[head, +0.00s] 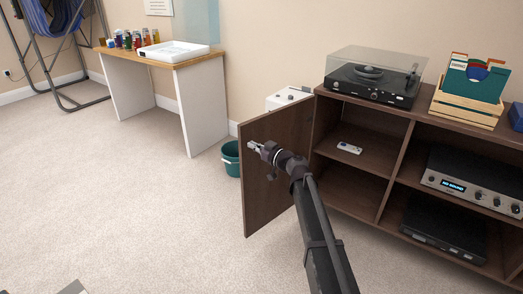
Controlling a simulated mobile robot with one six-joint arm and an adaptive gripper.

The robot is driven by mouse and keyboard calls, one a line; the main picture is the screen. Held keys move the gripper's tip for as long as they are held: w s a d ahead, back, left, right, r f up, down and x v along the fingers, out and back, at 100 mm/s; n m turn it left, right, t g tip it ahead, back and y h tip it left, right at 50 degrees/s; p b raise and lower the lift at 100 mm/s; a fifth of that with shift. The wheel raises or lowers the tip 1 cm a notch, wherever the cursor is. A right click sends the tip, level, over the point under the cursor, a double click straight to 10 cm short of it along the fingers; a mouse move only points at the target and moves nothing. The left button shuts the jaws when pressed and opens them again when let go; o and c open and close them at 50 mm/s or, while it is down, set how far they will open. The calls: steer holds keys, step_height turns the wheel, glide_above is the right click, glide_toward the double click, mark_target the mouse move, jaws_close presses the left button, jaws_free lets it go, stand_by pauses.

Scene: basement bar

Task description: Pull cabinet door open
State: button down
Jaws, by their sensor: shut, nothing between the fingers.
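The dark brown cabinet (395,119) stands at the right of the head view. Its left door (277,208) stands wide open, swung out to the left, with its inner face toward the cabinet opening. My gripper (252,146) is shut and empty, in front of the upper part of the door in the picture. I cannot tell whether its fingertips touch the door. No handle shows; the door's outer face is hidden. Inside the open compartment, a small white device (349,148) lies on the upper shelf.
A turntable (372,84) and a wooden record crate (466,105) stand on the cabinet top. A receiver (473,187) sits in the right bay. A green bin (230,158) is behind the door, near a desk (201,105). Open carpet lies at the left.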

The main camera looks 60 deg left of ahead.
steer(key=shift+x, duration=0.9)
steer(key=shift+w, duration=0.1)
steer(key=shift+d, duration=0.15)
steer(key=s+d+v, duration=0.1)
steer(key=s+v, duration=0.2)
steer(key=v, duration=1)
steer(key=shift+d, duration=0.2)
steer(key=shift+w, duration=0.1)
